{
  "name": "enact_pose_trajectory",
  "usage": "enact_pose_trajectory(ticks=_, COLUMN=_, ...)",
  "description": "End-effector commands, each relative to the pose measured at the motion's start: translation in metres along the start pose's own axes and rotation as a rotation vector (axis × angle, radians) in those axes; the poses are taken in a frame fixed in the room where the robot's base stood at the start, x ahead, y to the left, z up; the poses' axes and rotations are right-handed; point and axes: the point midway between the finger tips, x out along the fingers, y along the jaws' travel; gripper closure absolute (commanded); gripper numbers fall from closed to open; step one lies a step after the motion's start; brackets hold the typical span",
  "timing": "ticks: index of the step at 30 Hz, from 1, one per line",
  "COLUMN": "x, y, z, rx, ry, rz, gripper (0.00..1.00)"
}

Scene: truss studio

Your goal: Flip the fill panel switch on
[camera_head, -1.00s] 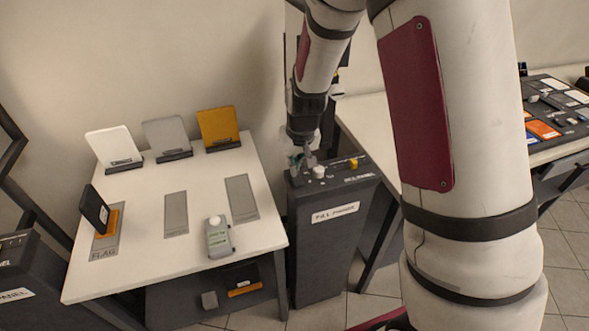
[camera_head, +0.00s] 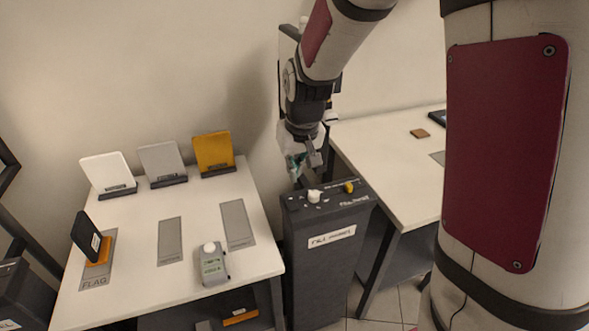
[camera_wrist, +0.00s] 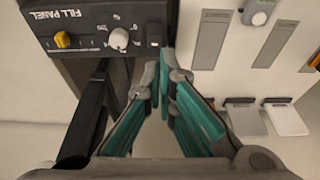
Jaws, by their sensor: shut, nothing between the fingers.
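The fill panel (camera_head: 318,270) is a dark upright box just right of the white table. Its top carries a white round knob (camera_head: 314,196) and a yellow knob (camera_head: 349,187). The wrist view shows the panel top with its "FILL PANEL" label (camera_wrist: 55,14) upside down, the yellow knob (camera_wrist: 62,39) and the white knob (camera_wrist: 118,39). A small dark part (camera_wrist: 153,36), possibly the switch, sits near the panel's edge; its setting is too small to tell. My gripper (camera_head: 300,172) hangs above the panel's back left corner, its teal fingers (camera_wrist: 164,78) shut and empty, apart from the knobs.
Another white table (camera_head: 400,150) stands close to the panel's right. A wall is behind.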

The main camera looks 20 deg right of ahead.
Motion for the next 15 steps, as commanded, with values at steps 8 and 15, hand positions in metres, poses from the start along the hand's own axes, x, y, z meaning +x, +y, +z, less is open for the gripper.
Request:
enact_pose_trajectory(ticks=8, x=0.002, y=0.001, z=-0.005, rx=0.146, ry=0.01, rz=-0.003, gripper=1.0)
enact_pose_trajectory(ticks=15, x=0.003, y=0.004, z=-0.013, rx=0.545, ry=0.029, rz=-0.015, gripper=1.0)
